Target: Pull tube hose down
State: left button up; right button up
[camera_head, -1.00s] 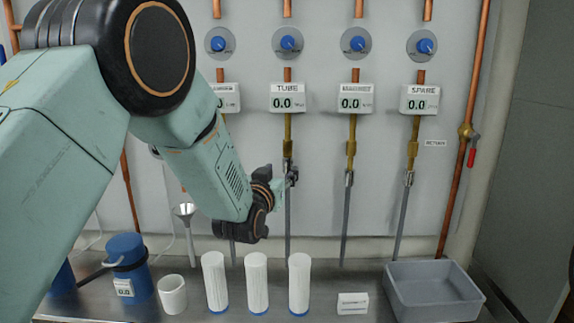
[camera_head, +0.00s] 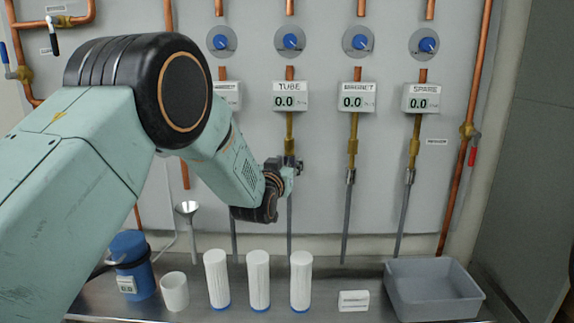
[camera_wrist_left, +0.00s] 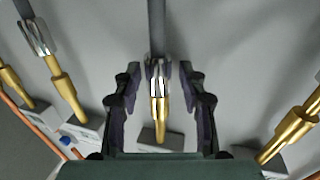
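The grey tube hose (camera_head: 289,220) hangs straight down the wall under the display (camera_head: 290,97) labelled TUBE. A brass fitting (camera_head: 290,130) joins it at the top. My left gripper (camera_head: 292,164) is at the joint where hose and brass meet. In the left wrist view, the silver collar (camera_wrist_left: 157,75) and the hose (camera_wrist_left: 156,25) lie between the two dark fingers of my left gripper (camera_wrist_left: 158,88). The fingers are apart, with a visible gap on each side of the collar. My right gripper is not in view.
Similar hoses hang on both sides, with one (camera_head: 348,215) close on the right. Below, a metal counter carries white cylinders (camera_head: 258,280), a white cup (camera_head: 174,292), a blue container (camera_head: 132,265), a small white box (camera_head: 353,301) and a grey tub (camera_head: 470,304).

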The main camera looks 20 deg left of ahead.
pick_arm(q)
jog(key=shift+r, duration=0.1)
grip_shut()
dwell(0.3)
notch_tip(320, 180, down, 4)
jog(key=shift+s+f+b, duration=0.1)
jog(key=shift+b, duration=1.15)
jog(key=shift+c, duration=0.8)
grip_release()
jog(key=o, duration=0.4)
